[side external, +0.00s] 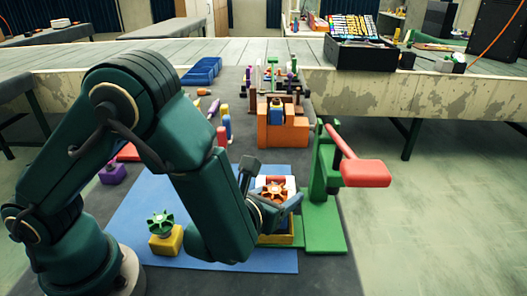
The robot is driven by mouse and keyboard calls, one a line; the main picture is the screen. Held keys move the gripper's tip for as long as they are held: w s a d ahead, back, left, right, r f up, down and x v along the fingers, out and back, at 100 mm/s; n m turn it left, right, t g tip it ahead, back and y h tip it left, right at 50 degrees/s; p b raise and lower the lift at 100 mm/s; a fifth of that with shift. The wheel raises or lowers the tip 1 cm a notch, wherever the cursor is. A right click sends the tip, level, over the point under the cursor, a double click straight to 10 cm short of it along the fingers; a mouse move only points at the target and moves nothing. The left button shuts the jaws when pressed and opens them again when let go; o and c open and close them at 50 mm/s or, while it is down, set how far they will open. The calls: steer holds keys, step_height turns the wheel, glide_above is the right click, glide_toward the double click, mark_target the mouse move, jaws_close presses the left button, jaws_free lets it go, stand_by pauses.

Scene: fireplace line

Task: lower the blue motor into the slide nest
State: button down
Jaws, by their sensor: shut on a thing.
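My gripper (270,192) is low over the yellow block (283,240), just left of the green stand. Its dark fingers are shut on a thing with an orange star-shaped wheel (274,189). The body of this thing is mostly hidden by my wrist and fingers, so I cannot tell whether it is the blue motor. White and red surfaces show close behind and below the wheel. I cannot clearly make out the slide nest, or whether the held thing touches what lies below. A separate blue upright piece (276,112) stands at the orange block farther back.
The green stand (325,218) with a red lever (364,171) rises close on the right. A yellow block with a green star wheel (161,223) sits on the blue mat (135,213). The orange block (283,133) and several coloured parts stand behind. A blue tray (203,71) lies farther back.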

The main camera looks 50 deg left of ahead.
steer(key=shift+f, duration=0.75)
steer(key=shift+c, duration=0.6)
jaws_free()
step_height(320, 180, up, 11)
stand_by(0.5)
